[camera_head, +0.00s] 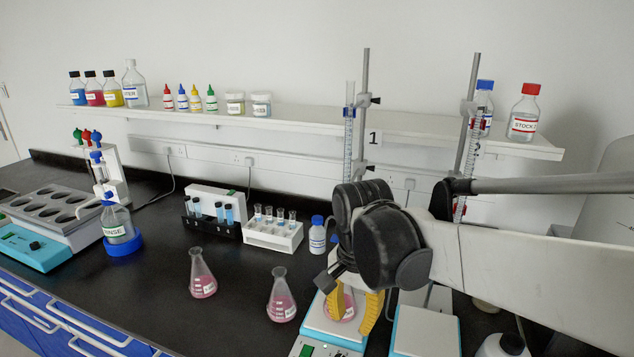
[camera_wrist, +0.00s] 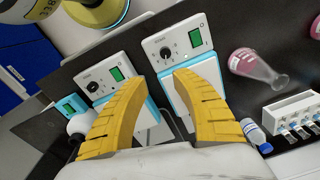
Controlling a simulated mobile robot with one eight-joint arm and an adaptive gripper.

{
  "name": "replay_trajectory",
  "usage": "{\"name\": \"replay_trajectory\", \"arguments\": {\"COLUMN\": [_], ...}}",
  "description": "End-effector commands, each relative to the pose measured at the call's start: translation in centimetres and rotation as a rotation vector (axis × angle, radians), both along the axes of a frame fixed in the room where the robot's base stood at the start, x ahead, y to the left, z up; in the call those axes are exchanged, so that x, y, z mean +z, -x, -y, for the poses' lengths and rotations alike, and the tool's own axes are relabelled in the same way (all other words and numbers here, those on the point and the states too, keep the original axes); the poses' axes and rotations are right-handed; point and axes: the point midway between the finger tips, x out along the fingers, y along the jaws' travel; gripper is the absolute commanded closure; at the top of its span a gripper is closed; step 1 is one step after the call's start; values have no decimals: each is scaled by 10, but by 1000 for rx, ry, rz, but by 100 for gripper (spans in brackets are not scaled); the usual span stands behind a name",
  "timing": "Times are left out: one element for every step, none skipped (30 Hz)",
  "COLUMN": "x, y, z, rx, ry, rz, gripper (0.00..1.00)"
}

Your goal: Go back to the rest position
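My gripper (camera_head: 358,318) hangs at the right over the stirrers, its two yellow fingers pointing down. In the wrist view the fingers (camera_wrist: 160,85) are spread apart with nothing visible between them; the gripper is open. In the head view a flask of pink liquid (camera_head: 347,308) shows behind and between the fingers, above the left stirrer (camera_head: 318,325). Its upper part is hidden by my gripper, and I cannot make it out in the wrist view.
Two pink-filled flasks (camera_head: 203,275) (camera_head: 281,297) stand on the black bench. A white tube rack (camera_head: 272,236), a small blue-capped bottle (camera_head: 317,236) and burette stands (camera_head: 364,110) are near my arm. A second stirrer (camera_head: 425,332) is right of the gripper. Bottles line the shelf (camera_head: 310,118).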

Motion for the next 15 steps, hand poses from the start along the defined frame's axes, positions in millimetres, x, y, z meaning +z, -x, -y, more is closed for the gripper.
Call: {"name": "replay_trajectory", "arguments": {"x": [6, 10, 14, 17, 19, 21, 22, 22, 23, 22, 21, 20, 19, 18, 17], "y": [11, 17, 25, 31, 37, 45, 51, 57, 65, 70, 75, 81, 85, 89, 93], "z": [14, 22, 33, 41, 49, 59, 66, 72, 81, 86, 91, 97, 101, 105, 108], "rx": [36, 67, 113, 147, 181, 226, 260, 292, 335, 364, 391, 426, 449, 470, 494], "ry": [-7, -11, -13, -12, -9, 0, 8, 19, 37, 52, 67, 88, 103, 118, 137], "rz": [38, 69, 112, 147, 181, 227, 261, 294, 337, 366, 394, 428, 449, 469, 492], "gripper": [67, 67, 67, 67, 67, 67, 67, 67, 67, 67, 67, 67, 67, 67, 67]}}
